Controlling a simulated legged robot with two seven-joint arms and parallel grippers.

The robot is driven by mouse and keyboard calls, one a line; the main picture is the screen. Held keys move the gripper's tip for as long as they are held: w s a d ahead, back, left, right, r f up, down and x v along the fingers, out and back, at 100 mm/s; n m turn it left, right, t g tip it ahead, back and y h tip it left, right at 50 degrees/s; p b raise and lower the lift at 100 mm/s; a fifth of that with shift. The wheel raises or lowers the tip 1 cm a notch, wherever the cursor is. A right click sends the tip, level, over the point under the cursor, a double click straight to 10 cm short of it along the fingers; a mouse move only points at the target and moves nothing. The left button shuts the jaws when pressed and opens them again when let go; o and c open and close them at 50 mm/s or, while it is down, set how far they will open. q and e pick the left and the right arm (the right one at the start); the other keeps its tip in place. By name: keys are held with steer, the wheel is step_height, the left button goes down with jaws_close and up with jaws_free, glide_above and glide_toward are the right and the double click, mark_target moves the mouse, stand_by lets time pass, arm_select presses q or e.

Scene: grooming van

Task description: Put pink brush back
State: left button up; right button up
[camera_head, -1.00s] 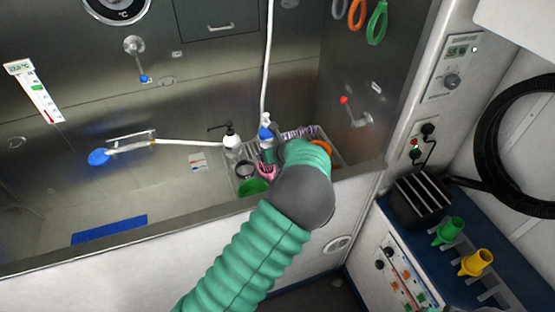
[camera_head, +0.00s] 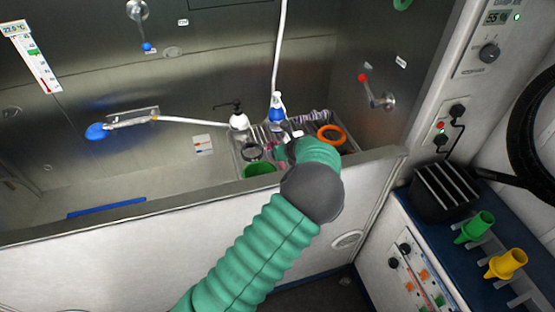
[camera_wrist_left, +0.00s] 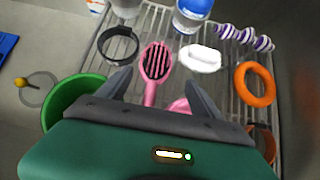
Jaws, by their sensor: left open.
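The pink brush (camera_wrist_left: 157,62) lies on a wire rack basket (camera_wrist_left: 222,92) in the left wrist view, its slotted head away from me and its handle running back toward my gripper. My left gripper (camera_wrist_left: 157,84) is open, with one finger on each side of the handle. I cannot tell how far above the rack the fingers are. A second pink piece (camera_wrist_left: 180,105) shows near the right finger, partly hidden. In the head view my left gripper (camera_head: 287,148) is over the basket (camera_head: 240,160), and my wrist hides most of it. My right gripper is not in view.
Around the brush are a black ring (camera_wrist_left: 118,45), a white oval object (camera_wrist_left: 200,58), an orange ring (camera_wrist_left: 255,84), a purple-striped coil (camera_wrist_left: 245,38) and a green bowl (camera_wrist_left: 62,100). A blue spray bottle (camera_head: 277,110) and pump bottle (camera_head: 238,118) stand behind. The tub wall (camera_head: 375,170) rises in front.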

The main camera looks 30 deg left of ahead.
arm_select(q)
steer(key=x, duration=0.4)
steer(key=s+x, duration=0.1)
steer(key=shift+w+a+f, duration=0.2)
steer(key=shift+w+f, duration=0.05)
steer(key=shift+f, duration=0.35)
steer(key=shift+s+r, duration=0.1)
steer(key=shift+r, duration=0.05)
steer(key=shift+c, duration=1.3)
steer(key=c, duration=1.2)
